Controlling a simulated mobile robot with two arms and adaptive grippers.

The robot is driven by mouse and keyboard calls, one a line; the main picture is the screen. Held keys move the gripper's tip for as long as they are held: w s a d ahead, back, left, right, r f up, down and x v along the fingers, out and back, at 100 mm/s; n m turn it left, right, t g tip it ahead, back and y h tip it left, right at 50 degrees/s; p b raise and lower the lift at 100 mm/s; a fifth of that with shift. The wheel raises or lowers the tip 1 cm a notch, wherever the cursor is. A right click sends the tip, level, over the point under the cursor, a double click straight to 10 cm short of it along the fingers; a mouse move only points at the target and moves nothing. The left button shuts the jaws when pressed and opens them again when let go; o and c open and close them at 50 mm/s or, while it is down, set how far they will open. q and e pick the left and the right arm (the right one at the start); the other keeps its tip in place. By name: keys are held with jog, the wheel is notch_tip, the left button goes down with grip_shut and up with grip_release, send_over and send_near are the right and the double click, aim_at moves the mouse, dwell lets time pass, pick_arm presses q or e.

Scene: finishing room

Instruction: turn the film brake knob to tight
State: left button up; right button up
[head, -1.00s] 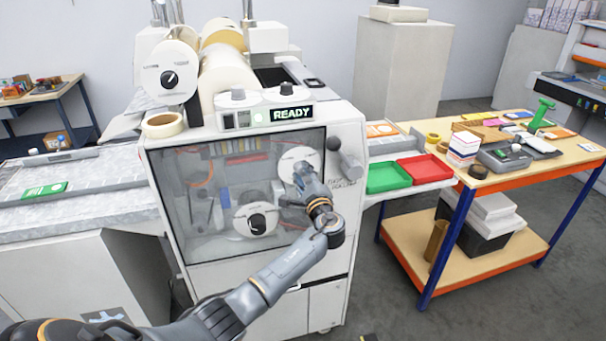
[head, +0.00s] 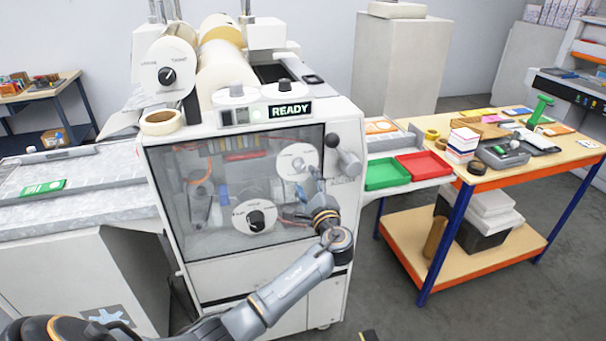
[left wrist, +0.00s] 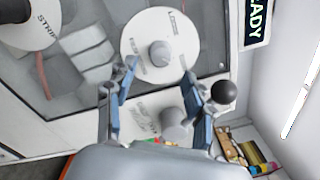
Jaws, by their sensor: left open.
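A round white dial with a grey central knob (head: 298,161) is at the upper right of the machine's clear front panel. It also shows in the left wrist view (left wrist: 160,52), where its small lettering seems to include "LOOSE". My left gripper (head: 314,178) is at this dial's lower right edge. In the left wrist view my left gripper's fingers (left wrist: 158,74) are spread apart and empty, with the knob ahead between their tips. No contact with the knob shows. Another white dial with a black knob (head: 167,76) is on the film roll's end at the top left; its lettering is barely legible.
A lower dial with a black knob (head: 255,221) is on the same panel, marked "STRIP" in the wrist view. A black-ball lever (head: 332,141) is close to the right of my gripper. Green (head: 386,173) and red (head: 424,167) trays stand right of the machine.

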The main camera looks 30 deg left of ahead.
pick_arm(q)
jog(key=v, duration=0.6)
jog(key=shift+d, duration=0.25)
jog(key=shift+s, duration=0.15)
